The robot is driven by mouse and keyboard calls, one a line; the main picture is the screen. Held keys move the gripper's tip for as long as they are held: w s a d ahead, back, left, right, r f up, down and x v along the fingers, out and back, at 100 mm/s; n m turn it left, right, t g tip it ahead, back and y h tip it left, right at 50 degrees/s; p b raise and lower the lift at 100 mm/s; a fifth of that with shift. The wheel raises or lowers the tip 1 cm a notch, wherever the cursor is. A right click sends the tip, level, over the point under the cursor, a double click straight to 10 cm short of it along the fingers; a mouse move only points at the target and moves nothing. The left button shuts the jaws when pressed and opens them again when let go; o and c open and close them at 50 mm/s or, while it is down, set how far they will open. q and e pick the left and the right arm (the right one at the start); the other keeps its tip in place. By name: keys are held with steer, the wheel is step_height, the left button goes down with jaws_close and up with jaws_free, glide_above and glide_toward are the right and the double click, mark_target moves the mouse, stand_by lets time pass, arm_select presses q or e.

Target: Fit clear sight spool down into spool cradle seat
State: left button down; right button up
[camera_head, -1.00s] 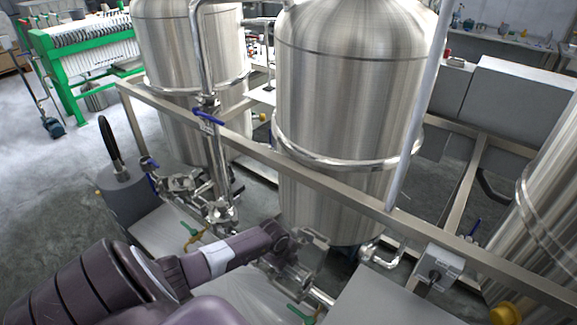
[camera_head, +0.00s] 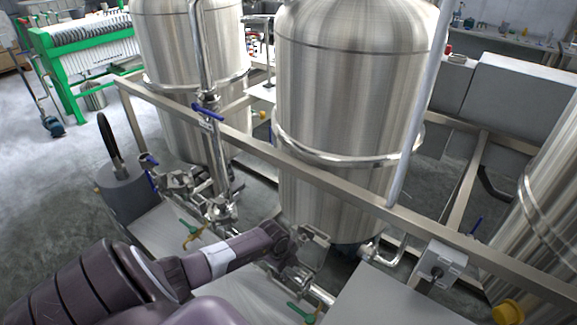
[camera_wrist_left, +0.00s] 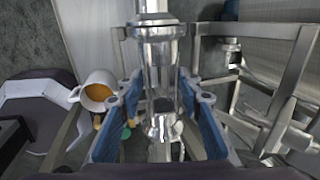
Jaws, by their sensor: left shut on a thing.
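My left gripper (camera_head: 292,262) is low in front of the large middle tank in the head view, at the end of my purple arm. In the left wrist view its blue-padded fingers (camera_wrist_left: 158,108) are shut on the clear sight spool (camera_wrist_left: 162,75), a see-through tube with shiny metal ends. The spool runs up the middle of that view, between the two fingers. In the head view I cannot pick the spool out from the gripper. The spool cradle seat cannot be told apart in either view. My right gripper does not show.
Steel tanks (camera_head: 350,110) stand behind a metal frame rail (camera_head: 330,178). Pipework with a green-handled valve (camera_head: 190,231) lies left of the gripper, and another green handle (camera_head: 301,311) is below it. A white cup-like part with orange inside (camera_wrist_left: 97,92) is left of the fingers.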

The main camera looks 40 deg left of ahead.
arm_select(q)
steer(key=shift+f+b, duration=0.8)
steer(key=shift+f, duration=0.25)
steer(key=c, duration=1.4)
jaws_free()
steer(key=shift+r, duration=0.1)
steer(key=shift+o, duration=0.5)
steer(key=v, duration=1.2)
